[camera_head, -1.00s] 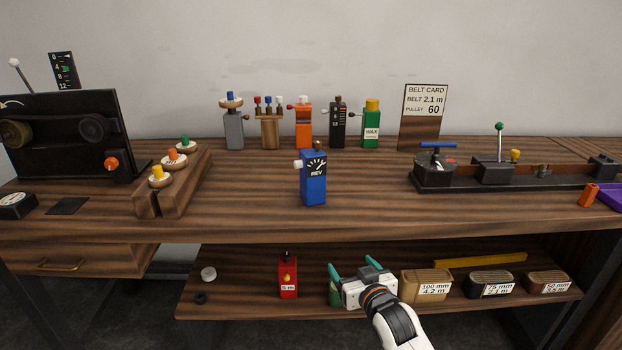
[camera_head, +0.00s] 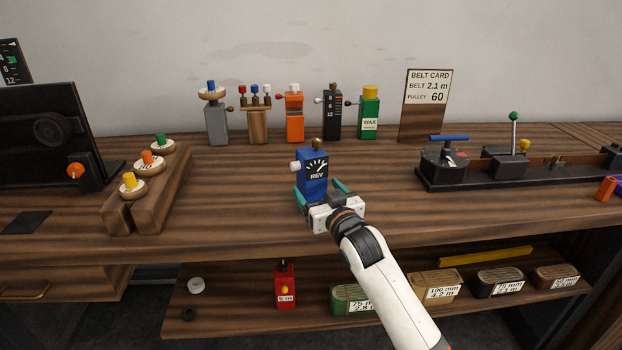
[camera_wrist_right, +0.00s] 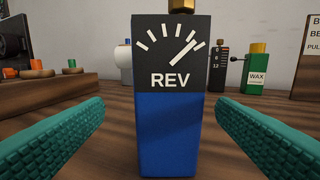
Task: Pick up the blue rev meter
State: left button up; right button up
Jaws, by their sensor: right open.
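The blue rev meter (camera_head: 312,172) stands upright on the wooden bench top, with a black dial face marked REV, a brass knob on top and a white knob on its left side. My right gripper (camera_head: 321,190) is open just in front of it, with its teal fingers reaching toward the meter's two sides. In the right wrist view the meter (camera_wrist_right: 170,130) fills the middle, between the two open fingers (camera_wrist_right: 170,128), with a gap on each side. The gripper hides the meter's lower part in the head view. My left gripper is not in view.
Behind stand a grey tool (camera_head: 216,124), an orange one (camera_head: 294,122), a black one (camera_head: 332,118) and a green wax bottle (camera_head: 369,118). A wooden block with knobbed discs (camera_head: 150,205) lies left, a black rail fixture (camera_head: 480,178) right. The bench around the meter is clear.

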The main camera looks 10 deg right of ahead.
aim_at(317, 184)
jog(key=shift+w+a, duration=0.1)
jog(key=shift+w, duration=0.35)
jog(key=x, duration=0.4)
jog(key=shift+w+d, duration=0.3)
jog(key=shift+w, duration=0.1)
jog(key=shift+w+a, duration=0.15)
jog(key=shift+w, duration=0.25)
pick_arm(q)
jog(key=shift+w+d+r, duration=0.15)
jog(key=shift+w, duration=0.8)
pick_arm(e)
jog(key=shift+c, duration=0.9)
jog(key=c, duration=1.2)
jog(key=shift+r, duration=0.1)
jog(key=shift+c, duration=0.9)
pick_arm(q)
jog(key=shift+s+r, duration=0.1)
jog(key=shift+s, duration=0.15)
pick_arm(e)
notch_tip(317, 184, up, 10)
